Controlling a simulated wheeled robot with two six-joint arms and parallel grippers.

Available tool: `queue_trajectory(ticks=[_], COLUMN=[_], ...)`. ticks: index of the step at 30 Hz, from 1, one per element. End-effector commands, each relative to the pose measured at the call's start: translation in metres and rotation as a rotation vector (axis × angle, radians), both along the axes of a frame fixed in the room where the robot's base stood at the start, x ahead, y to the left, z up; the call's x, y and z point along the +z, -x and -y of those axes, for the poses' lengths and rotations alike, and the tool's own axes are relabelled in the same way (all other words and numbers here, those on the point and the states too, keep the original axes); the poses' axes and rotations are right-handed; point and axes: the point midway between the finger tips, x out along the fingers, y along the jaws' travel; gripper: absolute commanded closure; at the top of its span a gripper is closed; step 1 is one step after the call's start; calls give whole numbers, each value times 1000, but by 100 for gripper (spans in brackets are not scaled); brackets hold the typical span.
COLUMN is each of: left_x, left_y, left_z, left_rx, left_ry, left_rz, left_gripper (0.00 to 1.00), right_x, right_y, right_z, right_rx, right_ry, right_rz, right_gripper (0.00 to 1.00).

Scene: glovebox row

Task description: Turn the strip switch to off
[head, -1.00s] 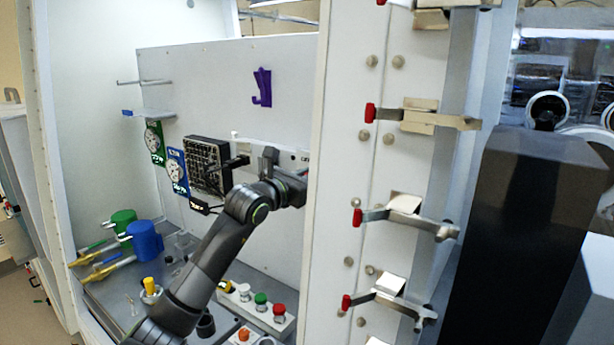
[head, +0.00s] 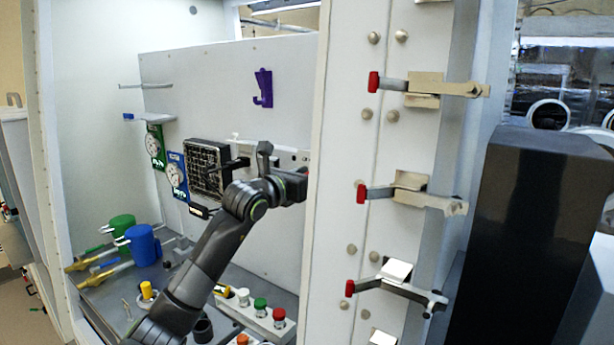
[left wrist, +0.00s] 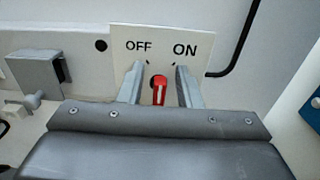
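The strip switch is a red lever (left wrist: 159,92) with a pale mark, set on a white plate (left wrist: 120,38) lettered OFF on the left and ON on the right. The lever looks roughly upright; which mark it points at is unclear. My left gripper (left wrist: 160,68) is open in the left wrist view, one finger on each side of the lever, with a gap showing on both sides. In the head view my left arm reaches toward the back panel; its fingers and the switch are hidden behind the white post. My right gripper is not in view.
The white post (head: 335,150) with red-tipped clamps (head: 408,192) stands close on the right. A grey bracket (left wrist: 38,75) and a black cable (left wrist: 240,45) flank the plate.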

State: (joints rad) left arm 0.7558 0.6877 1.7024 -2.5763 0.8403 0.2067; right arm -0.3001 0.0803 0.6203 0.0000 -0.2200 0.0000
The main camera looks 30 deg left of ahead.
Motion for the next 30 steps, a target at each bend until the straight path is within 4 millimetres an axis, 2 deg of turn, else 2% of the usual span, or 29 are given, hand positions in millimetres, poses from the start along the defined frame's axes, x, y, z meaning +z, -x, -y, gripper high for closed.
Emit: queue_trajectory(ticks=[8,13,30], left_x=[0,-2,-3], left_y=[0,10,100], left_z=[0,-2,-16], left_rx=[0,1,3], left_ry=[-1,-2,-7], left_rz=[0,1,2], left_gripper=[67,67,67], right_x=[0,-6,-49], right_y=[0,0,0], right_z=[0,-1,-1], right_rx=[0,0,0], right_ry=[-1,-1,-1], right_rz=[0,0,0], right_gripper=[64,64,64])
